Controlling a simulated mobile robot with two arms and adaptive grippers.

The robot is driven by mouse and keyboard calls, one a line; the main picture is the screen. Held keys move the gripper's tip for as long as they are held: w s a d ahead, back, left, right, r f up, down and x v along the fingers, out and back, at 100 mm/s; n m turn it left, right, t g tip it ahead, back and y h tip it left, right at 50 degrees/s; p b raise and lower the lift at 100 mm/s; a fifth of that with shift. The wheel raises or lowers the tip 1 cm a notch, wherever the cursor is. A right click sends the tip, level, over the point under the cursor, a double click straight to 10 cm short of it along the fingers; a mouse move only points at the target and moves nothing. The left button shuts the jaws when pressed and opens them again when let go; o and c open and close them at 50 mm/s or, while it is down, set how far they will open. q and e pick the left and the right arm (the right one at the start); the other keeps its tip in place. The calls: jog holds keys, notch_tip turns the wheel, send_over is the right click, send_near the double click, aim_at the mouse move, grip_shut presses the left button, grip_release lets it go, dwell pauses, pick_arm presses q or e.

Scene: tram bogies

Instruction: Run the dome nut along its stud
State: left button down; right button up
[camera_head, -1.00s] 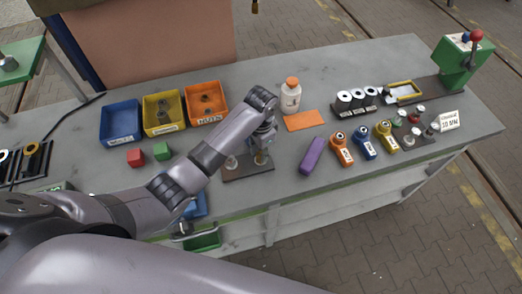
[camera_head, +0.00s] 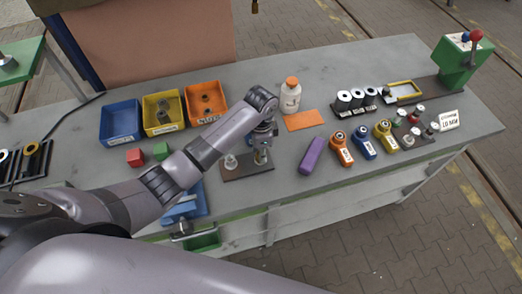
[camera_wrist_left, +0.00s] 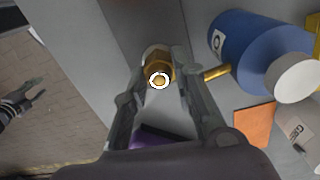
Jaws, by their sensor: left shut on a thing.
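The brass dome nut (camera_wrist_left: 158,72) sits between the two fingers of my left gripper (camera_wrist_left: 160,84) in the left wrist view, with a bright ring at its end. The gripper is shut on it. In the head view my left gripper (camera_head: 262,148) points down over a dark base plate (camera_head: 237,176) on the bench. The fingers and nut largely hide the stud, so I cannot tell how far the nut is along it. In the left wrist view, what appears to be my right gripper (camera_wrist_left: 40,87) is at the far left, its fingers apart, over the paved floor.
A clear round part (camera_head: 231,162) stands on the plate left of my gripper. A purple block (camera_head: 312,155) is to the right. Blue, yellow and orange bins (camera_head: 207,101) stand at the back left.

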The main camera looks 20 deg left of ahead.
pick_arm(q)
jog(key=shift+w+r, duration=0.25)
jog(key=shift+r, duration=0.05)
jog(key=c, duration=1.6)
grip_release()
jog(key=shift+o, duration=1.3)
jog(key=shift+s, duration=0.2)
jog(key=shift+f, duration=0.15)
notch_tip(320, 180, up, 12)
jog(key=shift+f, duration=0.1)
